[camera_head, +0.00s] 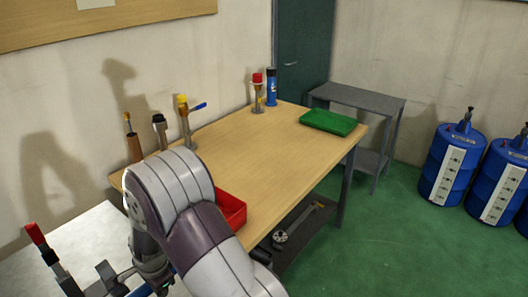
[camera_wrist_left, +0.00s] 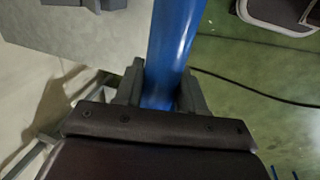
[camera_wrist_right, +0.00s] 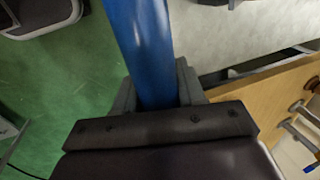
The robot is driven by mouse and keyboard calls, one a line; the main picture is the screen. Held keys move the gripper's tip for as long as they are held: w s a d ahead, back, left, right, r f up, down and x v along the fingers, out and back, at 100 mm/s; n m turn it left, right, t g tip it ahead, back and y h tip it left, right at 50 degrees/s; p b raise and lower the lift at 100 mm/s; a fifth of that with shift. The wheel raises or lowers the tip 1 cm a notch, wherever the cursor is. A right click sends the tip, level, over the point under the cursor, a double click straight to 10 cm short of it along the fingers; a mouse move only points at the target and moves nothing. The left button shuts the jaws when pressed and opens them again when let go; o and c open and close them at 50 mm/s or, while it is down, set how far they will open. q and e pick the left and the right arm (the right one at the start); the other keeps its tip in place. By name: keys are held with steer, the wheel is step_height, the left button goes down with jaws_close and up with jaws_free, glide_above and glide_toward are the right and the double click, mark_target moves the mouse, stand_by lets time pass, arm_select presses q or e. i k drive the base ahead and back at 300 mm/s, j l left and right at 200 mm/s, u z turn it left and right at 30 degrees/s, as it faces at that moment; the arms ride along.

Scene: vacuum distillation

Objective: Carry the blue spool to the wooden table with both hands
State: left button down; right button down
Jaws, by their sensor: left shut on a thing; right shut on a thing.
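The blue spool is a smooth blue bar or tube. In the left wrist view the spool (camera_wrist_left: 174,40) runs up from between the fingers of my left gripper (camera_wrist_left: 159,92), which is shut on it. In the right wrist view the spool (camera_wrist_right: 139,40) sits between the fingers of my right gripper (camera_wrist_right: 156,92), also shut on it. In the head view only a bit of blue shows at the bottom edge, mostly hidden behind my arm. The wooden table (camera_head: 290,145) stands beyond my arm; its edge also shows in the right wrist view (camera_wrist_right: 262,98).
A red tray (camera_head: 231,209) and a green tray (camera_head: 328,122) lie on the wooden table. Several tools and bottles stand along its wall side. A pale table (camera_head: 85,238) is at lower left. A grey side table (camera_head: 358,98) and blue drums (camera_head: 452,165) stand right. Green floor between is clear.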

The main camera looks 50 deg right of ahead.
mark_target(261, 160)
steer(key=z, duration=1.35)
steer(key=i+l+z, duration=0.1)
steer(key=z, duration=1.55)
steer(key=i+j, duration=0.25)
steer(key=i, duration=0.25)
steer(key=i+j+z, duration=0.1)
steer(key=i+j, duration=0.15)
steer(key=i, duration=0.25)
steer(key=i+j, duration=0.25)
steer(key=i, duration=0.25)
steer(key=i+u, duration=0.1)
steer(key=i, duration=0.65)
steer(key=i+l, duration=0.15)
steer(key=i, duration=0.6)
steer(key=i+u, duration=0.1)
steer(key=u, duration=1.6)
steer(key=i+j+u, duration=0.1)
steer(key=u, duration=0.35)
steer(key=i+j+u, duration=0.1)
steer(key=u, duration=0.35)
steer(key=i+u, duration=0.15)
steer(key=u, duration=0.3)
steer(key=i, duration=0.15)
